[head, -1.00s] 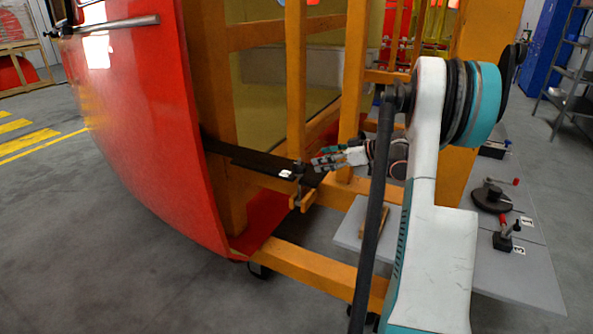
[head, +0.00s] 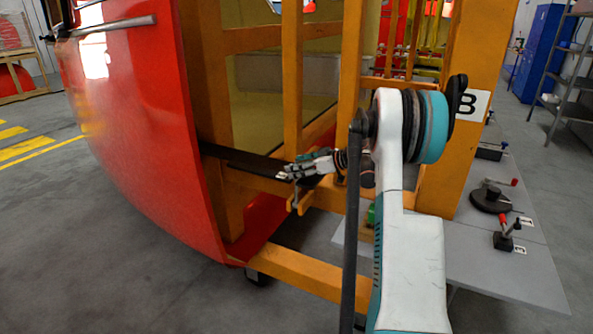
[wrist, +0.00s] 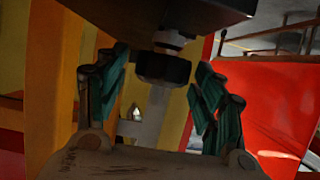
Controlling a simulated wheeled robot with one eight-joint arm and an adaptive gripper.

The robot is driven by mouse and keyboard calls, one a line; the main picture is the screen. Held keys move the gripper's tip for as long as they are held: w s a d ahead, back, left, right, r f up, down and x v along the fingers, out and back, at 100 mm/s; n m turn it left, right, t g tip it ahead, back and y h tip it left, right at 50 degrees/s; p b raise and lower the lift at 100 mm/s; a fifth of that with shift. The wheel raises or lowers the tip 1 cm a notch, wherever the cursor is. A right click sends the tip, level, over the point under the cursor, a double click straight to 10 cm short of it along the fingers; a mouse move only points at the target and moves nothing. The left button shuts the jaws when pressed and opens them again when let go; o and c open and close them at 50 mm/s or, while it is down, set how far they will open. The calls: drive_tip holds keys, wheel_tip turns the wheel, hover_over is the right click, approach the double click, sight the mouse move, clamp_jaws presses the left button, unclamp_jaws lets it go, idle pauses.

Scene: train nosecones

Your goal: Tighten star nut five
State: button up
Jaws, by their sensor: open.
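A black star nut (wrist: 163,68) sits on a pale metal stud under a dark plate (wrist: 175,15) in the wrist view. Its number cannot be read. My gripper (wrist: 162,60) is open, with its teal-padded fingers to the left and right of the nut; gaps show on both sides. In the head view, my gripper (head: 304,169) is at the right end of a dark bar (head: 240,158) that runs from the red nosecone to the orange frame. The nut is hidden there by my fingers or too small to tell.
The red nosecone (head: 130,110) curves along the left. Orange frame posts (head: 292,75) and a lower beam (head: 300,275) stand close around my arm. A grey board (head: 490,265) with clamp-like tools lies at the right. Grey floor is clear at the front left.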

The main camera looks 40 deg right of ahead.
drive_tip(key=shift+w+a+f, duration=0.2)
drive_tip(key=shift+w, duration=0.25)
drive_tip(key=c, duration=1.1)
